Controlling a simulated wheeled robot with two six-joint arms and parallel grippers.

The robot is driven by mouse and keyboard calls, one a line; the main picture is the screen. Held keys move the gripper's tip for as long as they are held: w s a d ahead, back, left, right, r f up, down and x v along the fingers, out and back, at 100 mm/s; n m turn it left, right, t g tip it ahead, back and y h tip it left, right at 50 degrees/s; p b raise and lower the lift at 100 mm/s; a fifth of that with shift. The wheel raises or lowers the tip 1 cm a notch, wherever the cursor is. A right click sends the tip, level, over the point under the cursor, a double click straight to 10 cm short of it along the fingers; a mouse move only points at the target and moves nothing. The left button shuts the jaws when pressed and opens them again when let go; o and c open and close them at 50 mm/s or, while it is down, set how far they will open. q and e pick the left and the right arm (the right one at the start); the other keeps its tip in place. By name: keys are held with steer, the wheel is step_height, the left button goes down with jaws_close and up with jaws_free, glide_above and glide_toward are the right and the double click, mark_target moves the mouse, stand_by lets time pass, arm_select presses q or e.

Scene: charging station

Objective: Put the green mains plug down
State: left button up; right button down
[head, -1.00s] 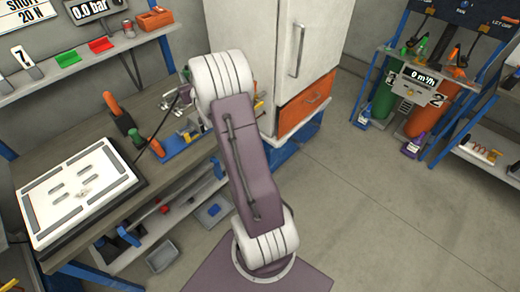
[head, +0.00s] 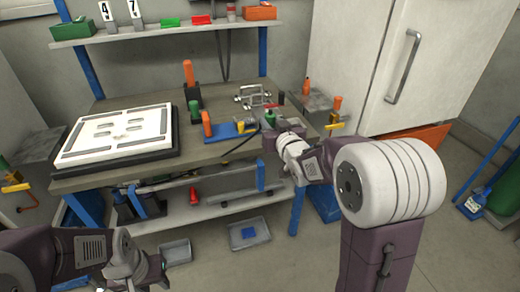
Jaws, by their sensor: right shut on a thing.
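The green mains plug (head: 270,116) shows as a small green piece at the tip of my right gripper (head: 271,124), at the right end of the workbench. The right gripper is shut on it; the arm hides part of the grip. I cannot tell whether the plug touches the bench top. A dark cable (head: 240,146) runs from near this gripper to the left over the bench's front edge. My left gripper (head: 160,271) is low at the left, in front of the bench and away from the plug; its jaw opening is unclear.
The workbench (head: 100,183) carries a white panel (head: 118,135) on a black base at left. A blue strip (head: 222,132) with coloured pieces and a metal frame (head: 253,96) stand near the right gripper. A white cabinet (head: 360,60) is at right. Grey trays (head: 247,236) lie below.

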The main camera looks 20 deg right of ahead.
steer(key=w+f+b, duration=0.1)
steer(key=w+f, duration=0.2)
steer(key=w+f+b, duration=0.1)
steer(key=w+f, duration=0.3)
steer(key=w+a+f+b, duration=0.1)
steer(key=w+f, duration=0.2)
steer(key=w, duration=0.1)
steer(key=shift+w+f, duration=0.25)
steer(key=shift+f, duration=0.35)
steer(key=c, duration=1.1)
jaws_free()
